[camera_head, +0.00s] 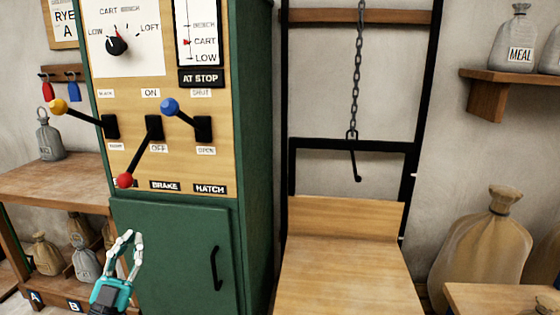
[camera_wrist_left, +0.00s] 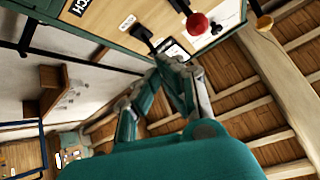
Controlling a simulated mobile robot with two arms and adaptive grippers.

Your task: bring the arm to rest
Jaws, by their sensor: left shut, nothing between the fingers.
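My left gripper (camera_head: 130,240) is in front of the green cabinet door, below the lever panel (camera_head: 135,80). Its fingers are closed together and empty, and it touches no lever. In the left wrist view the closed fingers (camera_wrist_left: 170,62) point up toward the panel. The red-knobbed lever (camera_head: 124,181) hangs down and left toward OFF. The yellow-knobbed lever (camera_head: 58,106) points left and slightly up. The blue-knobbed lever (camera_head: 169,106) tilts up and left toward its upper label. My right gripper is in neither view.
The green cabinet (camera_head: 170,250) has a black handle (camera_head: 216,268). A wooden bench (camera_head: 50,185) with sacks below stands at left. A chain with a hook (camera_head: 355,165) hangs above a wooden platform (camera_head: 340,270). A large sack (camera_head: 483,250) stands at right. A red marker sits at CART.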

